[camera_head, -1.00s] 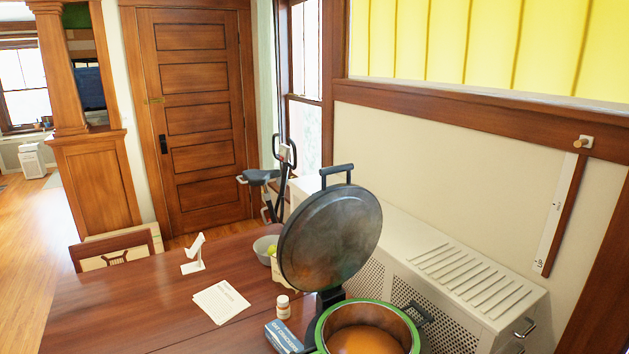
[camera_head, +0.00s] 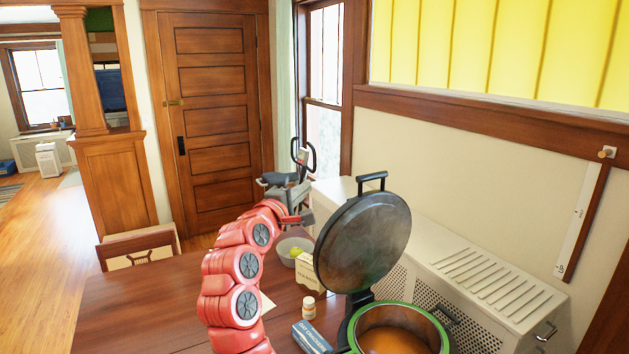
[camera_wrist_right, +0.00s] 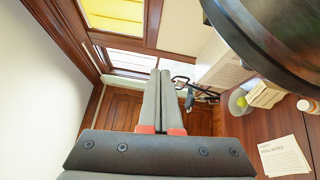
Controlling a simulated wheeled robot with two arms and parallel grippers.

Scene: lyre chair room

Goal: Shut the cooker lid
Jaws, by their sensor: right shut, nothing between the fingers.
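The cooker (camera_head: 440,335) stands at the front of the table with a green rim and an orange-brown inside. Its round dark lid (camera_head: 362,240) stands raised and open on the hinge side, with a black handle (camera_head: 371,180) at its top. My right gripper (camera_head: 296,194), on a red arm, is up beyond the table, left of the lid and apart from it. In the right wrist view its grey fingers (camera_wrist_right: 160,85) are shut and empty, and the lid's dark edge (camera_wrist_right: 275,40) shows at upper right. My left gripper is not in view.
On the table (camera_head: 130,310) are a bowl (camera_head: 289,258), a small carton (camera_head: 309,274), a white bottle (camera_head: 309,308) and a blue box (camera_head: 311,337), all left of the cooker. A white radiator cover (camera_head: 490,290) runs along the wall behind. An exercise bike (camera_head: 277,180) stands beyond the table.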

